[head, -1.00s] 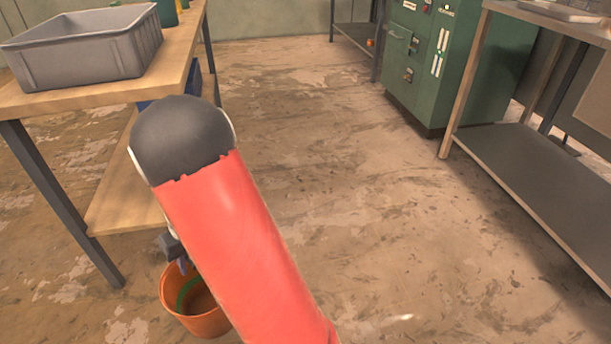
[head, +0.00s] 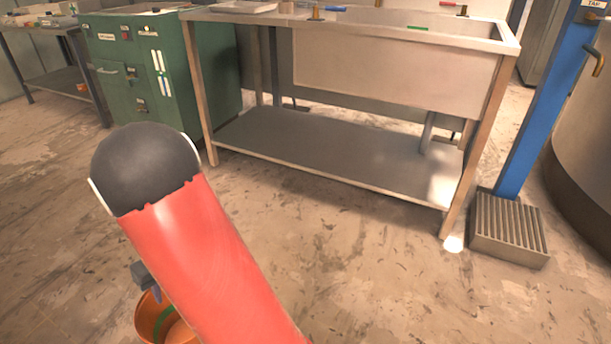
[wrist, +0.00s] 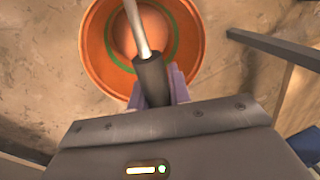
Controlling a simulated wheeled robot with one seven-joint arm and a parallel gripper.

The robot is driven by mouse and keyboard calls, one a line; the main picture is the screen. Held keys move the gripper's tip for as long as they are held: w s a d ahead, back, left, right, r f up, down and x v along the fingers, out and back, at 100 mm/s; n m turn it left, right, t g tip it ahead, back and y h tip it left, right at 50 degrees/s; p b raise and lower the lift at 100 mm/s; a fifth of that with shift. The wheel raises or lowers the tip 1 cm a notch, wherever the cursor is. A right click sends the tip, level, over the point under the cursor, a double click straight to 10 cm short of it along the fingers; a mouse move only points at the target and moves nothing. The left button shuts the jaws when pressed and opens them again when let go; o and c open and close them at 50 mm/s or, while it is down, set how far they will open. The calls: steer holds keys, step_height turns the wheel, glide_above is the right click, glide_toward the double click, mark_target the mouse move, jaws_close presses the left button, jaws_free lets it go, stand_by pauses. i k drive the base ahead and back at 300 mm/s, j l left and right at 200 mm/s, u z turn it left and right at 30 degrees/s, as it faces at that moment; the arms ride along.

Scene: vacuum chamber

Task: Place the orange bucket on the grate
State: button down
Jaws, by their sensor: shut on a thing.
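The orange bucket (head: 149,318) hangs low in the head view, partly hidden by my red arm. It has a green ring inside. In the wrist view the bucket (wrist: 98,62) shows from above, its round mouth open and looking empty. My gripper (wrist: 161,88) is shut on the dark grip of the bucket's handle (wrist: 150,72), above the mouth. In the head view, little of my gripper (head: 154,294) shows beside the arm. The grate (head: 508,230) is a slatted grey box on the floor at the right, at the foot of a blue post, with nothing on it.
The blue post (head: 545,100) rises behind the grate, beside a large round vessel (head: 590,170). A green cabinet (head: 150,70) is at the back left. Front floor is clear.

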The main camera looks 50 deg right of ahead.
mark_target(510, 220)
steer(key=l+z, duration=0.25)
steer(key=z, duration=0.2)
steer(key=l+z, duration=0.25)
steer(key=z, duration=0.2)
steer(key=l+z, duration=0.3)
steer(key=z, duration=0.15)
steer(key=l+z, duration=0.25)
steer(key=z, duration=0.2)
steer(key=i+l+z, duration=0.4)
steer(key=l, duration=0.3)
steer(key=i+l+z, duration=0.35)
steer(key=i+l, duration=0.15)
steer(key=l, duration=0.15)
steer(key=i+l, duration=0.45)
